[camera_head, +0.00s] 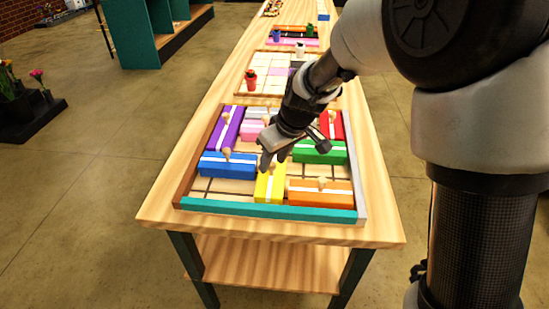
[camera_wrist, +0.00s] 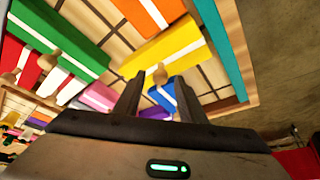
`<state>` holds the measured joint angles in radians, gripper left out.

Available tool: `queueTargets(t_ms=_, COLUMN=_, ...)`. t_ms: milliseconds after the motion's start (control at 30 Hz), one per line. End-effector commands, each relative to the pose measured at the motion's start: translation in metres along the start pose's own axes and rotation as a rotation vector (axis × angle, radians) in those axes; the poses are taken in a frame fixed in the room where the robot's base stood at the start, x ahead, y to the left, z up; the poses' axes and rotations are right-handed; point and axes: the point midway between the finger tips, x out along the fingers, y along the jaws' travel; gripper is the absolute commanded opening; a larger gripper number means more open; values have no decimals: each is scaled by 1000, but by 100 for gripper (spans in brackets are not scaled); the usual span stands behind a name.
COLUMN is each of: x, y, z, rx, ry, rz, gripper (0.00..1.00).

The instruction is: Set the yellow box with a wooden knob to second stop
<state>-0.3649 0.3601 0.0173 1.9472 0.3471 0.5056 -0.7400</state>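The yellow box (camera_head: 263,188) has a pale stripe on top and lies lengthwise front to back in the sliding-block tray (camera_head: 262,209). Its front end is close to the teal front rail. The blue box (camera_head: 228,166) is on its left, the orange box (camera_head: 320,194) on its right. My gripper (camera_head: 272,164) is over its rear part, fingers pointing down. In the wrist view the yellow box (camera_wrist: 172,46) crosses above the open fingers (camera_wrist: 158,100). A wooden knob (camera_wrist: 160,76) appears between the fingertips, not visibly gripped; it seems to belong to the yellow box.
The green box (camera_head: 320,153), red box (camera_head: 331,125), purple box (camera_head: 226,128) and pink box (camera_head: 251,131) stand farther back in the tray. Bare gridded floor (camera_head: 222,186) shows left of the yellow box. Another board (camera_head: 268,78) lies behind the tray.

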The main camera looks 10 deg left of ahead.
Motion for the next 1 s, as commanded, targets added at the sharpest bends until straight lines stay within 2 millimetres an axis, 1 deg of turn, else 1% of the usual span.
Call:
queueTargets(t_ms=100, x=6, y=0, z=0, rx=1, ry=0, rz=0, gripper=37)
queueTargets(t_ms=367, x=6, y=0, z=0, rx=1, ry=1, rz=0, gripper=37)
queueTargets(t_ms=500, x=6, y=0, z=0, rx=1, ry=1, rz=0, gripper=14)
queueTargets(t_ms=567, x=6, y=0, z=0, rx=1, ry=1, rz=0, gripper=3)
queueTargets(t_ms=600, x=6, y=0, z=0, rx=0, ry=1, rz=0, gripper=0)
queueTargets(t_ms=767, x=6, y=0, z=0, rx=0, ry=1, rz=0, gripper=0)
queueTargets(t_ms=833, x=8, y=4, z=-4, rx=0, ry=0, rz=0, gripper=0)
queueTargets(t_ms=867, x=8, y=7, z=-7, rx=0, ry=1, rz=1, gripper=0)
queueTargets(t_ms=1000, x=17, y=30, z=-27, rx=1, ry=4, rz=3, gripper=0)
